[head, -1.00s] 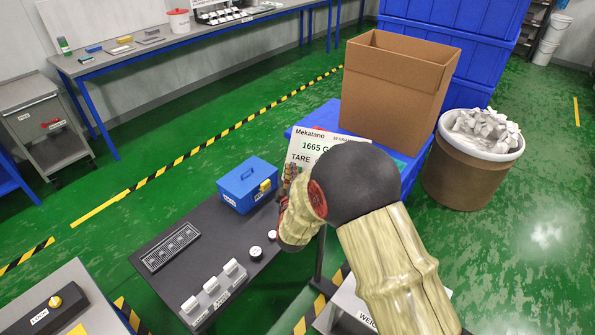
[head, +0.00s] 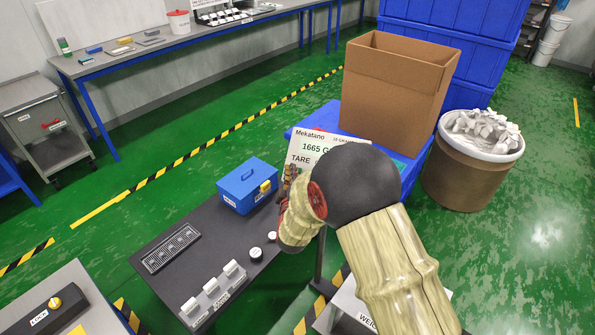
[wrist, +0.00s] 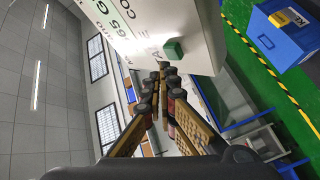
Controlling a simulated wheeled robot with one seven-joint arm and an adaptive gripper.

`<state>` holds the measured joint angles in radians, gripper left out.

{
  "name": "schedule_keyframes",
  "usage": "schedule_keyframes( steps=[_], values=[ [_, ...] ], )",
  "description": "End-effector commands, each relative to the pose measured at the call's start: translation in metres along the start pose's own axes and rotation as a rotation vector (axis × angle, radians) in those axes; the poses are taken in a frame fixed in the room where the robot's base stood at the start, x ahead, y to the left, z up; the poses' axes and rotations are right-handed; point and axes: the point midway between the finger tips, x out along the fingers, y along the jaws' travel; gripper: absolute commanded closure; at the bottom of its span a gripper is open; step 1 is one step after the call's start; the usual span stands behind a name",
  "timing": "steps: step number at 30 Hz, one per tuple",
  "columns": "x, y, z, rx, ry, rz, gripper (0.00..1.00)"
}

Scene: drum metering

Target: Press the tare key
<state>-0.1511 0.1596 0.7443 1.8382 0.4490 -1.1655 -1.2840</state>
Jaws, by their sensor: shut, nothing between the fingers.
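The white Mekatano display panel (head: 312,148) reads 1665 G, with the word TARE below, in the head view. My arm covers its lower right part. In the wrist view the panel (wrist: 205,30) is tilted at the top, and a green square key (wrist: 174,49) stands out from its face. My gripper (wrist: 163,70) is shut and empty, its fingertips just below the key in the picture. I cannot tell whether they touch it. In the head view my gripper (head: 291,178) is in front of the panel's left edge, and the key is hidden.
A blue box (head: 247,186) with a yellow latch sits on the dark bench (head: 205,235), left of my gripper. Black and white knobs and white switches are nearer. A cardboard box (head: 392,90) and a drum of white material (head: 478,150) stand behind and right.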

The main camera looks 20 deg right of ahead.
Motion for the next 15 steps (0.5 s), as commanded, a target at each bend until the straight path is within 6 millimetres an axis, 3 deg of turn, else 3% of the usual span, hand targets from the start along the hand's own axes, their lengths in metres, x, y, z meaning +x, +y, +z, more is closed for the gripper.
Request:
schedule_keyframes(
  steps=[15],
  values=[
    [0.0059, -0.0046, 0.0043, 0.0, 0.0, 0.0, 1.0]
  ],
)
